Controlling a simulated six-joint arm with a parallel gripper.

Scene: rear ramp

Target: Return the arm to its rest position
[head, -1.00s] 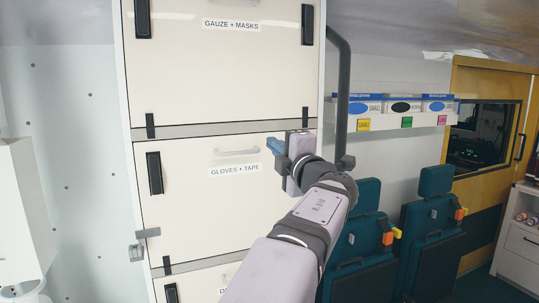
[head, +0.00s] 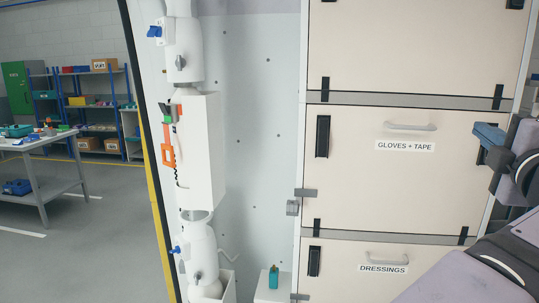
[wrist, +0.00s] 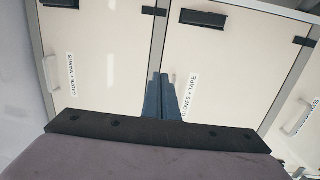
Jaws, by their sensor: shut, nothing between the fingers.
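My gripper (head: 489,133) shows at the right edge of the head view, in front of the right side of the cabinet door labelled GLOVES + TAPE (head: 372,190). Its blue fingers are together with nothing between them. My arm runs down from it to the lower right corner, partly out of frame. In the wrist view the fingers (wrist: 161,97) are closed against each other and point toward the same cabinet front. I cannot tell the exact gap between the fingertips and the door.
The DRESSINGS door (head: 350,285) is below. White cylinders (head: 184,42) and an orange tool (head: 168,145) are on the wall to the left. A teal bottle (head: 273,278) stands on a white ledge. A workbench (head: 45,180) and shelves (head: 95,103) are farther left, with open floor between.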

